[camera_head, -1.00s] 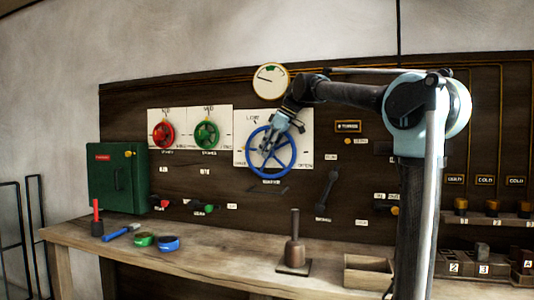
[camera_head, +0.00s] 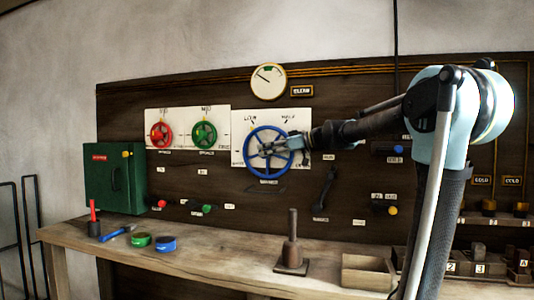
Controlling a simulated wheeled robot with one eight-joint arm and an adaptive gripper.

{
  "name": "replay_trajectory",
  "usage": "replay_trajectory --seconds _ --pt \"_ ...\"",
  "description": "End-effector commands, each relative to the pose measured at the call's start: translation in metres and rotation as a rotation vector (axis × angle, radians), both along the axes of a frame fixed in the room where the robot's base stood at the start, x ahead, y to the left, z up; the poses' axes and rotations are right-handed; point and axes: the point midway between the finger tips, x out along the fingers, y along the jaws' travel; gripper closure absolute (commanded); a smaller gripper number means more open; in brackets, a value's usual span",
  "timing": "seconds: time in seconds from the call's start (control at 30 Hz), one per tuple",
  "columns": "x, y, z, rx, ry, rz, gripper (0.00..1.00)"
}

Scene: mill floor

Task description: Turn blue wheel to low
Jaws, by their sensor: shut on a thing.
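The blue wheel (camera_head: 250,166) is mounted on a white plate (camera_head: 240,128) in the middle of the dark wall panel. Labels stand at the plate's top, "LOW" at the upper left and another at the upper right that is hard to read. The exact part held is too small to tell. The wheel's pointer cannot be made out clearly.
A red wheel (camera_head: 161,134) and a green wheel (camera_head: 204,134) are left of the blue one. A round gauge (camera_head: 268,82) hangs above. A green box (camera_head: 115,178), a post on a base (camera_head: 292,255) and an open wooden box (camera_head: 366,272) stand on the bench (camera_head: 215,255).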

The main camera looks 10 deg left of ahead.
Motion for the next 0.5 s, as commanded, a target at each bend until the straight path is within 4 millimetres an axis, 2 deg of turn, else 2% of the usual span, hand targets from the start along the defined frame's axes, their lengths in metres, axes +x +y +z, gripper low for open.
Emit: replay_trajectory --seconds 0.5 --pt "0.0029 -0.0028 -0.0014 0.095 -0.014 -0.008 0.89"
